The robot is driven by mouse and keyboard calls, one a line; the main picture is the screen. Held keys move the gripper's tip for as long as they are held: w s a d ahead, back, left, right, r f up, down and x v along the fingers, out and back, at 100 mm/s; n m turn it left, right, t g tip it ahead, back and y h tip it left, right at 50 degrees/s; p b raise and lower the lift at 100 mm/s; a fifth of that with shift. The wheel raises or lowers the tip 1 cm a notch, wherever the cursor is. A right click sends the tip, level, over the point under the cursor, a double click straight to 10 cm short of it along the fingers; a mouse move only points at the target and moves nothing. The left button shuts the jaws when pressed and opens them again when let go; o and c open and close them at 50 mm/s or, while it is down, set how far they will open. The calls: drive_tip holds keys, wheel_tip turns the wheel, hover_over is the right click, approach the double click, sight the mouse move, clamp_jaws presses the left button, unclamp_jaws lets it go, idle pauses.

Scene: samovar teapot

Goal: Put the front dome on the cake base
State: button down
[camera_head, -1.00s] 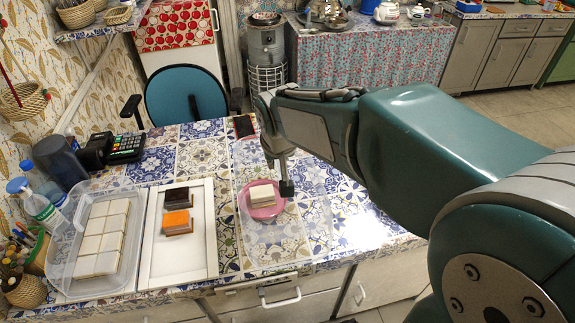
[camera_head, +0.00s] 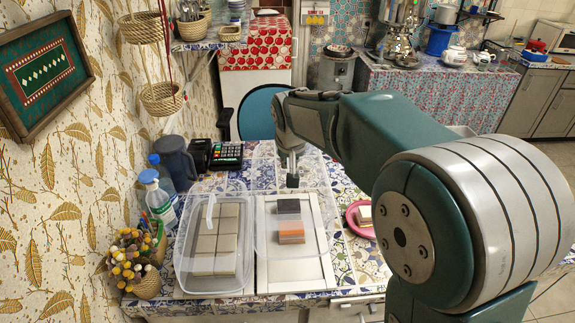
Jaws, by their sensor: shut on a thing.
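My gripper (camera_head: 292,181) is shut on a clear, see-through dome (camera_head: 262,235), and its edges are faint. The dome hangs over a white rectangular base (camera_head: 290,276) on the table. A dark cake piece and an orange cake piece (camera_head: 291,232) on this base show through the dome. I cannot tell whether the dome's rim touches the base. To the left, another clear dome (camera_head: 184,262) stands around several cream cake pieces (camera_head: 215,240) and has a pale handle on top.
A pink plate (camera_head: 352,226) with a cream piece lies right of the base, partly hidden by my arm. A card terminal (camera_head: 228,155), dark jug (camera_head: 177,162), bottles (camera_head: 160,200) and flower basket (camera_head: 147,285) line the left side. A blue chair (camera_head: 258,112) stands behind.

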sight(299, 170)
drive_tip(key=shift+d+f, duration=1.1)
drive_tip(key=shift+d, duration=0.15)
wheel_tip(299, 170, down, 11)
drive_tip(key=a, duration=0.1)
drive_tip(key=shift+r, duration=0.15)
drive_tip(key=shift+a, duration=0.2)
drive_tip(key=shift+a, duration=0.25)
drive_tip(key=shift+d, duration=0.15)
drive_tip(key=shift+f, duration=0.45)
idle(0.5)
